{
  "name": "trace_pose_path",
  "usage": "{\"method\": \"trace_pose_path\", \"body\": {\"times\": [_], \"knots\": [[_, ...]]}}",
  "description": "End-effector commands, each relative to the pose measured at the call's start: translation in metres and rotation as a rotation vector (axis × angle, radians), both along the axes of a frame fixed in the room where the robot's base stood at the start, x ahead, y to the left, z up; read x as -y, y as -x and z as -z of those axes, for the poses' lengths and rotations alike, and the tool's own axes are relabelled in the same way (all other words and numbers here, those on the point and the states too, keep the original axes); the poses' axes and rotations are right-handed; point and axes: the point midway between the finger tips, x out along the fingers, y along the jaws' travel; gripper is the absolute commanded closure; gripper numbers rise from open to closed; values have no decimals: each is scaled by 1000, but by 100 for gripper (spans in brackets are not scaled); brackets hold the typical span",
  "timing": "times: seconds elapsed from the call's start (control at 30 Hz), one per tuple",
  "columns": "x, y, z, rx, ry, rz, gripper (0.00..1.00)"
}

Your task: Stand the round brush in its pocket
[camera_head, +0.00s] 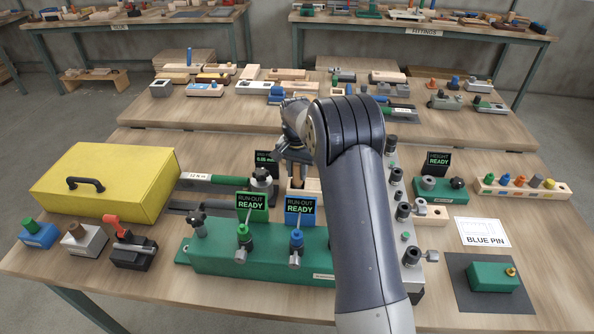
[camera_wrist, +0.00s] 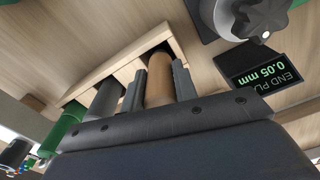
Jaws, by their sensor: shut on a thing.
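A brown round handle (camera_wrist: 160,78), likely the round brush, is between the two fingers of my gripper (camera_wrist: 159,88) in the wrist view. The fingers are shut on it. Its far end reaches into an opening of a pale wooden rack (camera_wrist: 128,72); how deep it sits is hidden. Bristles do not show. A grey cylinder (camera_wrist: 107,99) and a green cylinder (camera_wrist: 68,128) stand in the same rack beside it. In the head view my gripper (camera_head: 297,165) is over the wooden rack (camera_head: 305,188), and my arm hides part of the area.
A display reading 0.05 mm (camera_wrist: 265,77) and a grey knob (camera_wrist: 258,18) are close to the rack. A green fixture (camera_head: 262,262) with two READY signs stands in front. A yellow case (camera_head: 105,180) is at left. Parts crowd the area right of my arm.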

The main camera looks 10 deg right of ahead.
Motion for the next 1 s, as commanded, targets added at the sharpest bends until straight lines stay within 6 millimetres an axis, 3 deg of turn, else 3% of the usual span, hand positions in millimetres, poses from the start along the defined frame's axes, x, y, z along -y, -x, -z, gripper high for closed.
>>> {"method": "trace_pose_path", "body": {"times": [0.4, 0.43, 0.7, 0.87, 1.0], "knots": [[0, 0, 13, -1, -1, 0, 100], [0, 0, 12, 0, 0, 0, 70], [0, 0, 12, 0, 0, 0, 48], [0, 0, 12, 0, 0, 0, 47], [0, 0, 12, 0, 0, 0, 36]]}}
